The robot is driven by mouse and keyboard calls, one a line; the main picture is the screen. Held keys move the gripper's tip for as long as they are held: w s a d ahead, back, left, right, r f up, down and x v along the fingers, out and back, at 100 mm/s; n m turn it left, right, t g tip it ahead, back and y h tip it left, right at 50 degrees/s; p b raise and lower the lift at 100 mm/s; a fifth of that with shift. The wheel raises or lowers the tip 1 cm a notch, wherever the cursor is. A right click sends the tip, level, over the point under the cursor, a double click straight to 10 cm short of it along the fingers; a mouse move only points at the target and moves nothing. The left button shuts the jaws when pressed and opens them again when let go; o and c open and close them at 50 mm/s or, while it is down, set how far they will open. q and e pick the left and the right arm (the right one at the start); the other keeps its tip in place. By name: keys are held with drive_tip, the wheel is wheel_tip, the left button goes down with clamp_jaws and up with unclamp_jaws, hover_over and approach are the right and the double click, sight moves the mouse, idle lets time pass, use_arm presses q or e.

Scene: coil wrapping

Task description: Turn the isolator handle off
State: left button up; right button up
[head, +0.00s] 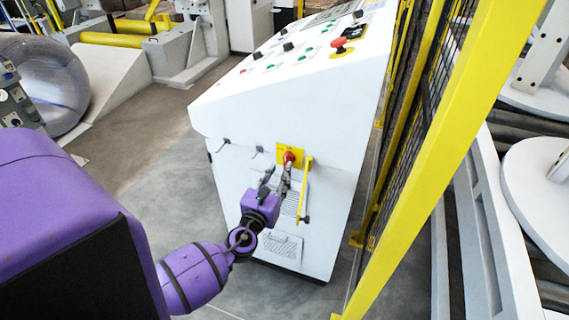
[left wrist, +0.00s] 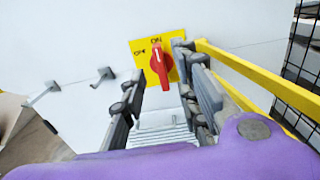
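The red isolator handle (head: 289,157) sits on a yellow plate (head: 283,148) on the front of the white control cabinet. In the left wrist view the handle (left wrist: 160,62) stands nearly upright, its top by the word ON. OFF is printed at the upper left of the yellow plate (left wrist: 139,46). My left gripper (head: 279,171) is in front of the handle. In the left wrist view its fingers (left wrist: 158,68) are open, one on each side of the handle, with gaps visible. Whether the fingertips reach past the handle's face is hard to tell. My right gripper is out of view.
A yellow bar (head: 305,190) stands out just right of the handle. Two small hooks (left wrist: 106,75) are on the panel to the left. The cabinet's sloped top (head: 290,60) carries buttons and a red emergency stop. A yellow mesh fence (head: 425,150) rises close on the right.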

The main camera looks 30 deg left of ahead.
sight(285, 163)
use_arm(q)
drive_tip(key=x, duration=0.5)
drive_tip(key=shift+w+a, duration=0.1)
drive_tip(key=shift+w, duration=0.05)
clamp_jaws()
